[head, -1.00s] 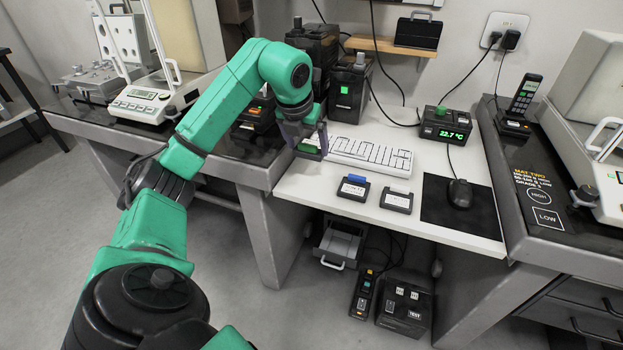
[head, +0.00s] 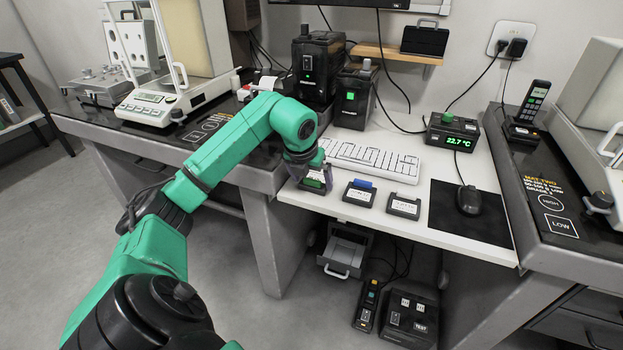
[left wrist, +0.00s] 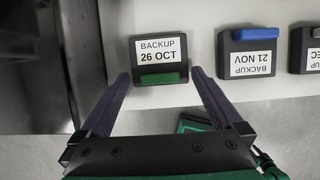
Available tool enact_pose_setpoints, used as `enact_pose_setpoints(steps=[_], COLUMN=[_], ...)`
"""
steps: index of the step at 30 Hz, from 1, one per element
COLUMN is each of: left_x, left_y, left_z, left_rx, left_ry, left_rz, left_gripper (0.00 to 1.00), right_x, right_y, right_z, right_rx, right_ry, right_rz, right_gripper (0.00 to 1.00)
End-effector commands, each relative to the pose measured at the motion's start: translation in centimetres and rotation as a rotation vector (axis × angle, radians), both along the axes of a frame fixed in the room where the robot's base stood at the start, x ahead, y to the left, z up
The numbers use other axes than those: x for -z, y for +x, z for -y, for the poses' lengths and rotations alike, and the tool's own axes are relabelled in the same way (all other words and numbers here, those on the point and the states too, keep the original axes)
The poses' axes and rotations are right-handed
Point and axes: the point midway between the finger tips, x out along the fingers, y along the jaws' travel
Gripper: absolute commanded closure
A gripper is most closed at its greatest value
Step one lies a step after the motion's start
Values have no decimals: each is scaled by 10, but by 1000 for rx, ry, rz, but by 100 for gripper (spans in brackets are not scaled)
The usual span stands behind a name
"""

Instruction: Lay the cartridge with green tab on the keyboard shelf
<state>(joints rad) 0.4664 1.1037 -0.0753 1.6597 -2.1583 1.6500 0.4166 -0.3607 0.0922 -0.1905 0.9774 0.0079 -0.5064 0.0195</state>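The cartridge with green tab (left wrist: 159,60) lies flat on the white keyboard shelf (left wrist: 208,18), labelled "BACKUP 26 OCT", with its tab toward my gripper. In the head view the cartridge (head: 313,183) is partly hidden by my left gripper (head: 315,177), near the shelf's front left corner. In the left wrist view my left gripper (left wrist: 160,74) is open. Its fingertips are on either side of the cartridge's tab end, with small gaps showing. My right gripper is not in view.
To the right lie a blue-tabbed cartridge (head: 359,195) and a pale-tabbed cartridge (head: 403,207). The keyboard (head: 370,160) is behind them; a black mat (head: 462,222) with a mouse (head: 468,199) is further right. An open drawer (head: 346,252) is below.

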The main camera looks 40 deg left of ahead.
Motion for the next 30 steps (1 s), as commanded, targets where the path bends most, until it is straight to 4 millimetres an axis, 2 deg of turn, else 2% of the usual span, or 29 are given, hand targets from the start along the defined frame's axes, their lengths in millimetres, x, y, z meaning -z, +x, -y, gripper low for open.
enact_pose_setpoints(steps=[5, 12, 16, 20, 30], left_x=[-16, -78, -103, -112, -112], left_y=[-4, -27, -38, -43, -43], left_z=[1, 9, 13, 15, 15], left_rx=[0, 0, 0, 0, 0], left_ry=[2, 3, 1, 0, 0], left_rz=[5, 5, 3, 1, 0], left_gripper=[0, 0, 0, 0, 0], right_x=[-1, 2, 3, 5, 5], right_y=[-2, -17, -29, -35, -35], right_z=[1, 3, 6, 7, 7], right_rx=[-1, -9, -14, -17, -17], right_ry=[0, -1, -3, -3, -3], right_rz=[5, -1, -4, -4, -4], right_gripper=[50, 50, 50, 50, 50])
